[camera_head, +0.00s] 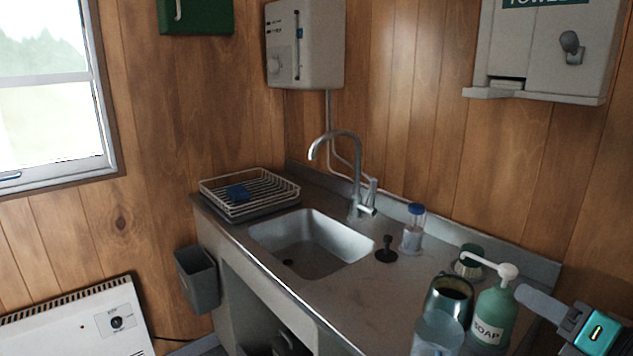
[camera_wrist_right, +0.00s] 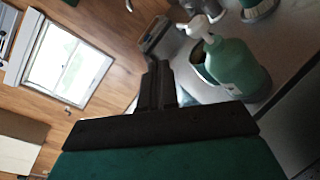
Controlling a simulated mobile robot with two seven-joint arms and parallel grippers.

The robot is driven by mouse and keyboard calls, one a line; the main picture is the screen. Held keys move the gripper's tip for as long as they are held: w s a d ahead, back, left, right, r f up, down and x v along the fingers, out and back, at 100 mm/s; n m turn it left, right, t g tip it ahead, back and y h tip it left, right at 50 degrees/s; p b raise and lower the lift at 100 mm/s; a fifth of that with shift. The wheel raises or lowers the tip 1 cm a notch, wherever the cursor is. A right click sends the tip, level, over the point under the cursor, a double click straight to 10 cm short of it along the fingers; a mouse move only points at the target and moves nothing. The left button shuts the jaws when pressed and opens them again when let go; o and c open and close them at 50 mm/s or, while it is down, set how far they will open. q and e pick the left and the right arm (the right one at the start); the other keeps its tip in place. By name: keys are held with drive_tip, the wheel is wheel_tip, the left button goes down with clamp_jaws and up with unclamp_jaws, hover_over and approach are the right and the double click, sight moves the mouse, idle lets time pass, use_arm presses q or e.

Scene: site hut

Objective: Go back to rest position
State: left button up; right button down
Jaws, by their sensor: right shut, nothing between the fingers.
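My right gripper (camera_head: 524,292) enters at the lower right of the head view, beside the green soap bottle (camera_head: 492,318). Its fingers are together and hold nothing. In the right wrist view the closed fingers (camera_wrist_right: 158,72) point up the picture, with the soap bottle (camera_wrist_right: 232,68) to their right. I cannot tell the exact gap between the fingers and the bottle. My left gripper shows in neither view.
A dark mug (camera_head: 449,297) and a clear container (camera_head: 437,335) stand left of the soap. The sink (camera_head: 335,243), tap (camera_head: 345,135), black plug (camera_head: 386,250) and dish rack (camera_head: 250,187) occupy the counter behind. A towel dispenser (camera_head: 540,45) hangs above.

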drive_tip(key=s+d+f+m+g+h, duration=0.1)
drive_tip(key=s+f+m+g+h, duration=0.1)
drive_tip(key=s+f+m+h, duration=0.45)
drive_tip(key=s+d+f+m+g+h, duration=0.1)
drive_tip(key=f+m+g+h, duration=0.15)
drive_tip(key=f+m, duration=0.8)
drive_tip(key=s+a+f+m+g+y, duration=0.2)
drive_tip(key=s+a+m+g, duration=0.2)
drive_tip(key=s+a+m, duration=0.3)
drive_tip(key=s+a+f+m+g+y, duration=0.1)
drive_tip(key=s+a+f+m+g, duration=0.25)
drive_tip(key=s+a+m, duration=0.35)
drive_tip(key=w+a+f+t+y, duration=0.1)
drive_tip(key=w+a+f+t, duration=0.1)
drive_tip(key=w+f+t, duration=0.4)
wheel_tip(320, 180, down, 2)
drive_tip(key=shift+w+a+n+t+y, duration=0.15)
drive_tip(key=shift+w+n+t+y, duration=0.2)
drive_tip(key=shift+w, duration=0.45)
